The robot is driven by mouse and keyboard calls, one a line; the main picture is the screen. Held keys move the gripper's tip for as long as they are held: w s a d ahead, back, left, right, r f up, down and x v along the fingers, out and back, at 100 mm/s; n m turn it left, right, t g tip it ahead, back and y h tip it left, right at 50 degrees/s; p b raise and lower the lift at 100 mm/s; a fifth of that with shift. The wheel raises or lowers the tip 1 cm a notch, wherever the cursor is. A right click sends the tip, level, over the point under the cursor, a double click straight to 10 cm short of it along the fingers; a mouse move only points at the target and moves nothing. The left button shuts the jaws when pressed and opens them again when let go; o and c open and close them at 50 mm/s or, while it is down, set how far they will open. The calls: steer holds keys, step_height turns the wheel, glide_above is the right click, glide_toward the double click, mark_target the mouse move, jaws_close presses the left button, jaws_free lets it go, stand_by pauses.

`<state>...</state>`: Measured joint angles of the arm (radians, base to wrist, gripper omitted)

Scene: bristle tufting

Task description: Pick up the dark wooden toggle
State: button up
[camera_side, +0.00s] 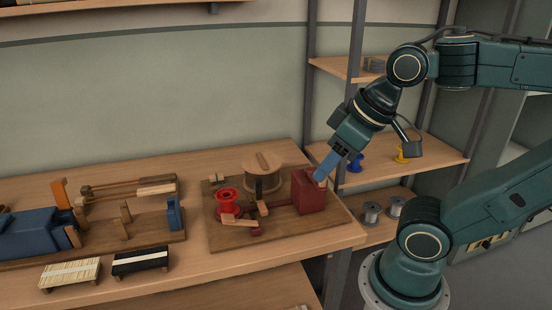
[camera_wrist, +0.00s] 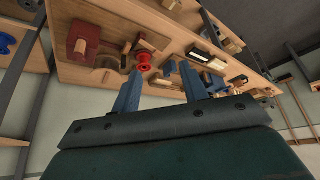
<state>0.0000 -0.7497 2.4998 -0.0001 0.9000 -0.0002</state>
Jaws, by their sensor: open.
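My gripper (camera_side: 323,170) is open and empty, its blue fingers angled down-left beside the dark red box (camera_side: 309,192) at the right of the board. Small brown wooden pieces (camera_side: 217,179) lie at the back left of the board, behind the red spool. One of them may be the dark wooden toggle, but they are too small to tell for sure. My gripper is well to their right, not touching them.
The board (camera_side: 222,245) also carries a round wooden drum (camera_side: 263,176) and a small crank. To the left are a blue clamp-like fixture (camera_side: 30,232), wooden rods and two brush blocks (camera_side: 140,259). A shelf with spools (camera_side: 403,154) stands at right.

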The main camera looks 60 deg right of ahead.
steer(key=shift+w+r, duration=0.1)
steer(key=w+d+r+n+g+y, duration=0.1)
steer(key=w+d+n, duration=0.15)
steer(key=w, duration=0.95)
steer(key=w+d+n+g, duration=0.15)
steer(key=w+d, duration=0.25)
steer(key=w, duration=0.8)
steer(key=w+d+f+n+y, duration=0.1)
steer(key=w+d+f+n, duration=0.1)
steer(key=w+d+f, duration=0.5)
steer(key=w+d+f+n+y, duration=0.1)
steer(key=w+d+f+n, duration=0.2)
steer(key=w+d+f, duration=0.4)
step_height(320, 180, down, 5)
steer(key=d, duration=0.2)
steer(key=shift+d, duration=0.3)
steer(key=shift+x, duration=4.25)
steer(key=shift+a, duration=0.1)
